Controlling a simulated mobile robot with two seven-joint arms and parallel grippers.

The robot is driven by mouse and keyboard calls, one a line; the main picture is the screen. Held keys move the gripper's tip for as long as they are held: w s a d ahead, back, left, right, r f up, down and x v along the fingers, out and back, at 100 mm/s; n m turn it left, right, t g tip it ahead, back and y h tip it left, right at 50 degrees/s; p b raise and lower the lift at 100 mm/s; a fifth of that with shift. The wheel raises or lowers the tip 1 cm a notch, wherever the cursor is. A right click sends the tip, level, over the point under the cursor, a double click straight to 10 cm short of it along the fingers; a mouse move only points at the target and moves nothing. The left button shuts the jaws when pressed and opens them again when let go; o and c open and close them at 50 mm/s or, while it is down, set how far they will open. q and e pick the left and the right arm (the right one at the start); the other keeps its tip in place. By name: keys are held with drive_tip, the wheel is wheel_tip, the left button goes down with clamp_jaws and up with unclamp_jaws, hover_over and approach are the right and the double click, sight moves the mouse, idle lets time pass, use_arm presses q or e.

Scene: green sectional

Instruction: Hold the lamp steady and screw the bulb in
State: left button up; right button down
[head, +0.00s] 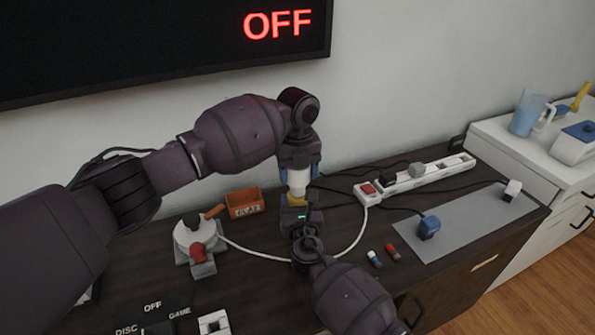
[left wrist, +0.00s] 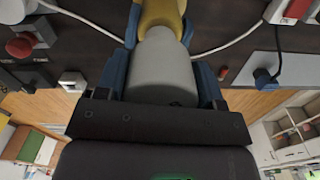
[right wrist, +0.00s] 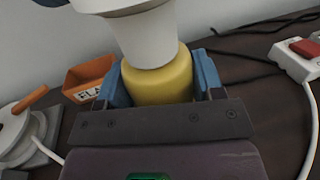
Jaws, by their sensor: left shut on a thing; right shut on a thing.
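The white bulb (head: 298,182) stands upright at the centre of the head view, directly on top of the yellow lamp (head: 296,200). My left gripper (head: 298,172) comes from above and is shut on the bulb; in the left wrist view the bulb (left wrist: 160,65) sits between its blue fingers. My right gripper (head: 296,214) comes from below and is shut on the lamp; in the right wrist view the lamp (right wrist: 160,80) sits between its fingers. The bulb (right wrist: 145,35) meets the lamp's top there. How deep it sits is hidden.
A wall screen (head: 277,25) reads OFF. A power strip (head: 430,178) with a red switch, a grey mat (head: 460,225), a blue plug (head: 428,228) and cables lie to the right.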

use_arm(q)
drive_tip(key=m, duration=0.4)
drive_tip(key=shift+m, duration=0.3)
drive_tip(key=m, duration=0.5)
drive_tip(key=o, duration=0.9)
drive_tip(key=shift+r, duration=2.25)
